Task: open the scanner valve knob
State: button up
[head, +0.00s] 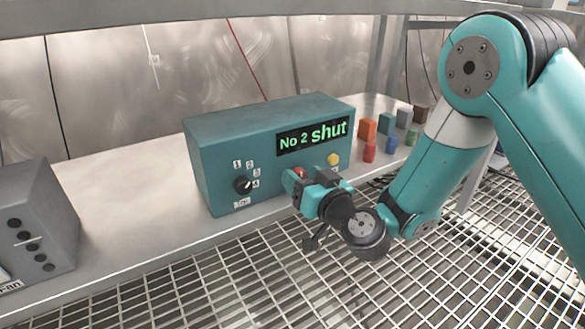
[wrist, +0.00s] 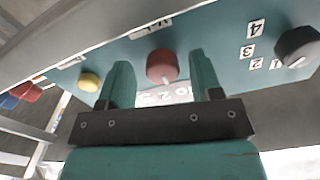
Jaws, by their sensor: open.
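The scanner is a teal box (head: 230,140) on the bench, and its display (head: 313,137) reads "No 2 shut". Its front carries a black dial (head: 242,185) with marks 1 to 4, a red knob (head: 299,172) and a yellow knob (head: 333,159). Which one is the valve knob, I cannot read from the labels. My gripper (head: 305,190) is at the front, by the red knob. In the wrist view, my open fingers stand either side of the red knob (wrist: 161,66); contact cannot be told. The black dial (wrist: 298,46) and yellow knob (wrist: 90,82) lie outside the fingers.
A grey box (head: 35,225) with dark knobs stands at the bench's left. Several coloured blocks, including an orange one (head: 367,129), stand right of the scanner, behind my arm. The bench top (head: 130,190) between the boxes is clear. Grating (head: 210,290) lies below the front edge.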

jog(key=shift+a, duration=0.15)
jog(key=c, duration=0.9)
jog(key=shift+m, duration=0.3)
jog(key=m, duration=0.9)
jog(key=shift+f, duration=0.1)
jog(key=m, duration=0.4)
jog(key=shift+m, duration=2.1)
